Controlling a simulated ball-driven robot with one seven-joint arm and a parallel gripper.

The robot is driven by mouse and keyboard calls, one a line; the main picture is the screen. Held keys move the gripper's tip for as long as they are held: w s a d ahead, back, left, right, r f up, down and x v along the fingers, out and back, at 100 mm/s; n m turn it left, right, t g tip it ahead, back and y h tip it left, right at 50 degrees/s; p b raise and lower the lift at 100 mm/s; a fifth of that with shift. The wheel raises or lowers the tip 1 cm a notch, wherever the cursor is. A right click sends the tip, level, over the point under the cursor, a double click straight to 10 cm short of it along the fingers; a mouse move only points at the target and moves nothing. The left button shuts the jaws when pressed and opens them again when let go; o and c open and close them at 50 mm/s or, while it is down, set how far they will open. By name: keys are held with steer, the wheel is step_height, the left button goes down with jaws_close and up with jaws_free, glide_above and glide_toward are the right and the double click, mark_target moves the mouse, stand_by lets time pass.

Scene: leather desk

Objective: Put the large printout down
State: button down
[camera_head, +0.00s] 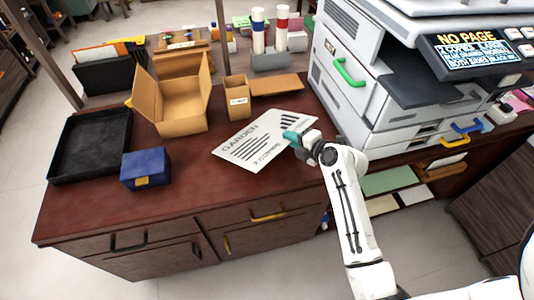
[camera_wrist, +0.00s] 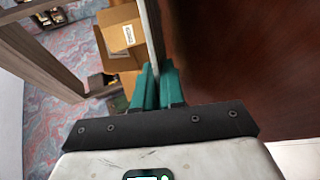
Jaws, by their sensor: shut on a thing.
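The large printout (camera_head: 255,142) is a white sheet with "GARDEN", a line about copies and dark bars. In the head view it is over the middle of the desk (camera_head: 105,215). My gripper (camera_head: 291,137) has teal fingertips shut on the sheet's right part. In the wrist view the fingers (camera_wrist: 153,82) are together on a thin grey strip, which looks like the sheet seen edge-on. I cannot tell whether the sheet touches the desk top.
A blue box (camera_head: 145,168) and a black tray (camera_head: 88,145) are at the left. An open carton (camera_head: 180,110), a small carton (camera_head: 238,100) and a brown flat piece (camera_head: 277,85) lie behind the sheet. A copier (camera_head: 350,85) reading "NO PAGE" stands right. Front desk is clear.

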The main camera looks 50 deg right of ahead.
steer(key=shift+f+b, duration=0.75)
steer(key=c, duration=1.4)
jaws_free()
steer(key=v, duration=0.8)
step_height(320, 180, up, 7)
steer(key=s+p, duration=0.3)
steer(key=shift+a, duration=0.2)
